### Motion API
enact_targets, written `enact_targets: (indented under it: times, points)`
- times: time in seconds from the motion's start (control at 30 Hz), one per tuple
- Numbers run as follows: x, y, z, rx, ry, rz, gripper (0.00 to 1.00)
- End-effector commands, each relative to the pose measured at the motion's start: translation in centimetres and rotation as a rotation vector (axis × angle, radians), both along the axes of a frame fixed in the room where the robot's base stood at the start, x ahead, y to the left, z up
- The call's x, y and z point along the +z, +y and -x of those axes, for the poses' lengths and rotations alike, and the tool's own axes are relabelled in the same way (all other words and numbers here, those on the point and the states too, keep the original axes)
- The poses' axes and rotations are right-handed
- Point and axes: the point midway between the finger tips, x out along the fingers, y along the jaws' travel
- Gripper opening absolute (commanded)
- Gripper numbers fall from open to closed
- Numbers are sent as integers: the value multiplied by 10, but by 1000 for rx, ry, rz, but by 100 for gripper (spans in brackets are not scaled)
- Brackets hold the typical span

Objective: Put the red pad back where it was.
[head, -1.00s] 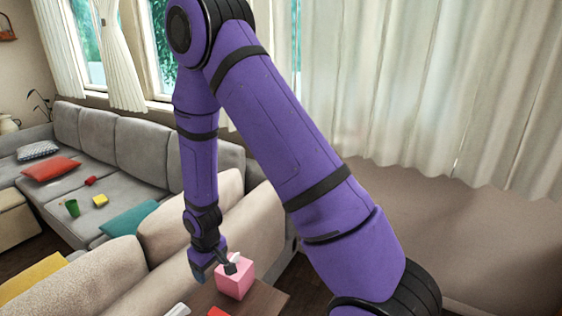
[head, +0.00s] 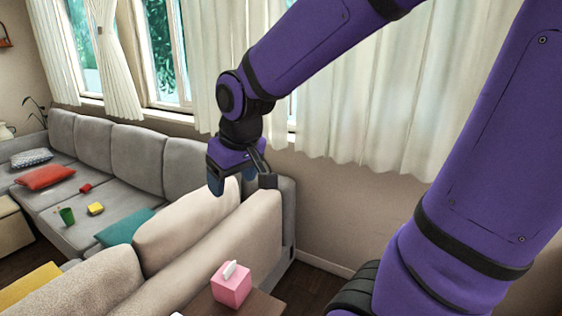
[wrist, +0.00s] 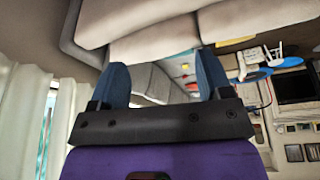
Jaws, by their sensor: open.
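My gripper (head: 242,184) is raised in front of the curtain, above the back of the near sofa, and is open and empty. Its two blue fingers stand apart in the wrist view (wrist: 162,82). I see no thing that is surely the red pad. A small red block (head: 86,188) lies on the grey sofa, far from my gripper. A larger red cushion (head: 45,177) lies to its left. The front part of the side table (head: 262,305) is cut off by the bottom edge of the head view.
A pink tissue box (head: 231,285) stands on the side table. A green cup (head: 67,215), a yellow block (head: 95,208) and a teal cushion (head: 124,228) are on the grey sofa (head: 130,155). The beige sofa back (head: 225,238) lies below my gripper.

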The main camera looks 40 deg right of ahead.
Motion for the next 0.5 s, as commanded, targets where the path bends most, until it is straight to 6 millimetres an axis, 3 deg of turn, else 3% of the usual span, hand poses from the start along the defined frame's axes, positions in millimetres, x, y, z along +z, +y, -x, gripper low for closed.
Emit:
enact_targets:
  times: [0.2,0.5]
  points:
    - [43,-8,56,-37,-67,-12,72]
    - [69,-13,115,-71,-121,-25,72]
